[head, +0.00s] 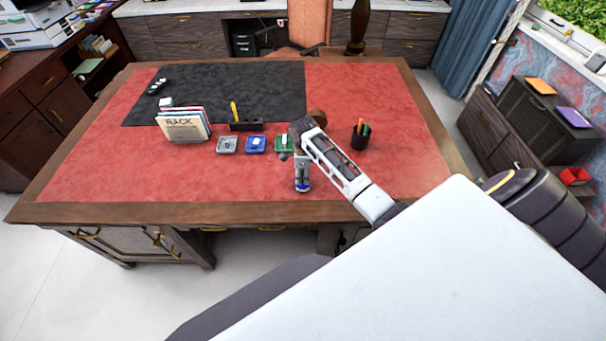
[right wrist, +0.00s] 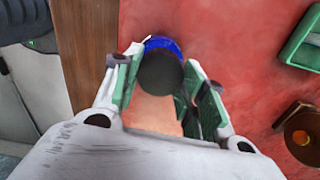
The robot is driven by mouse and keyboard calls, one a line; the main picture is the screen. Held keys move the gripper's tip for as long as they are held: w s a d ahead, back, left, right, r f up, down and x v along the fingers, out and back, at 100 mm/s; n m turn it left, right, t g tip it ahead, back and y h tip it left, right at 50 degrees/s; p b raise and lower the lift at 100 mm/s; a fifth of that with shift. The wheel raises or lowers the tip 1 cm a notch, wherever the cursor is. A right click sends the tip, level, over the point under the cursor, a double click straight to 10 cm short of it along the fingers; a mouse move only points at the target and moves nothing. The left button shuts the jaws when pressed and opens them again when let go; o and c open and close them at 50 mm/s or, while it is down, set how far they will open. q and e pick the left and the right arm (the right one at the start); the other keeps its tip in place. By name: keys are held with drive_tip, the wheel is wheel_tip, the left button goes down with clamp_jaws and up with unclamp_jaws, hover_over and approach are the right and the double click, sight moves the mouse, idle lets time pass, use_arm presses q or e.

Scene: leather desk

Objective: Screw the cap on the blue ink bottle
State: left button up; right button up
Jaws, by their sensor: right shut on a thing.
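The blue ink bottle (head: 303,189) stands on the red desk top near the front edge, below my right gripper (head: 302,179). In the right wrist view its blue rim (right wrist: 163,43) shows behind a dark round cap (right wrist: 160,71). My right gripper (right wrist: 163,76) points down, with its green-padded fingers on both sides of the cap, shut on it. The cap overlaps the bottle from above. I cannot tell whether it touches the bottle neck or how far it is threaded. My left gripper is not in view.
Grey (head: 227,145), blue (head: 255,145) and green (head: 283,143) trays sit left of my right arm. A pen cup (head: 360,135) stands to the right, and a book rack (head: 184,128) at the left. The front left of the desk (head: 130,180) is clear.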

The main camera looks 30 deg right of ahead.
drive_tip(key=shift+m, duration=0.4)
drive_tip(key=o, duration=1.1)
drive_tip(key=shift+c, duration=0.2)
drive_tip(key=shift+r, duration=0.1)
wheel_tip(320, 180, up, 12)
drive_tip(key=shift+f, duration=0.2)
